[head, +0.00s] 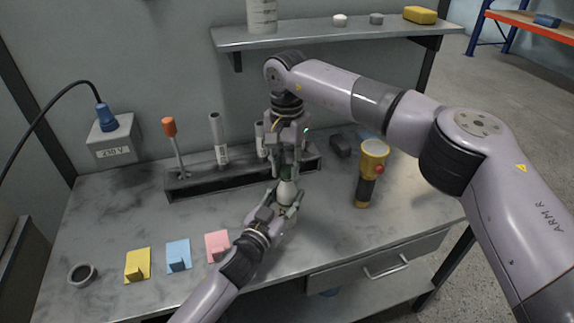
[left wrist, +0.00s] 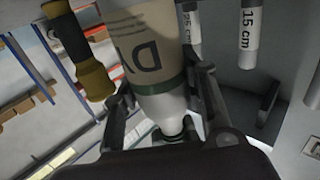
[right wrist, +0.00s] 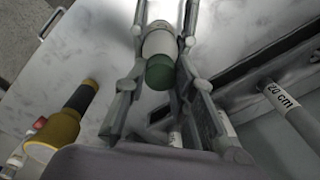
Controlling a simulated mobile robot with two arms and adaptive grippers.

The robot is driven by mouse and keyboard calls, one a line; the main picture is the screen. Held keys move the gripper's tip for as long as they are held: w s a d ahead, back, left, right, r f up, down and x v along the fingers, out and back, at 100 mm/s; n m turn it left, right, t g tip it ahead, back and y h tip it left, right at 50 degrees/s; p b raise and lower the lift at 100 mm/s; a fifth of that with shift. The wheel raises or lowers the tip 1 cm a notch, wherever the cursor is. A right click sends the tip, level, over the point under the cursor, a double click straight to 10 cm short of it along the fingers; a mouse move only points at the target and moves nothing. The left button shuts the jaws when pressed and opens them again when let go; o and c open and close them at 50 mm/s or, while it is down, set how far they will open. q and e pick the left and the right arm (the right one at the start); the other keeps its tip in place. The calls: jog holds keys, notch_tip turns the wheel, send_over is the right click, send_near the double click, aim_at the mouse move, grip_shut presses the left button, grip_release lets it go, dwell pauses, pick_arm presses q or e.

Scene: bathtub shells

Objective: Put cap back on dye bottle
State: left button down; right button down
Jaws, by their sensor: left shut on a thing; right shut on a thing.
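The dye bottle (head: 287,192) is a pale bottle with a green band, upright just above the bench in the head view. My left gripper (head: 285,203) is shut on it from below. In the left wrist view the bottle (left wrist: 145,45) appears upside down with part of its label. My right gripper (head: 287,168) comes from above and is shut on the green cap (right wrist: 160,74). The cap is in line with the bottle top, with the white part of the bottle (right wrist: 158,42) directly beyond it. I cannot tell whether the cap touches or is seated on the neck.
A dark rack (head: 205,183) with graduated tubes and an orange-handled tool (head: 172,140) stands behind. A yellow-black flashlight (head: 371,172) stands to the right. Yellow (head: 137,265), blue (head: 179,257) and pink (head: 217,246) pieces and a dark ring (head: 82,275) lie front left.

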jog(key=m, duration=0.3)
jog(key=shift+m, duration=0.4)
jog(key=m, duration=2.4)
jog(key=shift+f, duration=0.1)
jog(key=m, duration=0.5)
jog(key=shift+w+m, duration=0.1)
jog(key=shift+m, duration=0.2)
jog(key=c, duration=1.3)
grip_release()
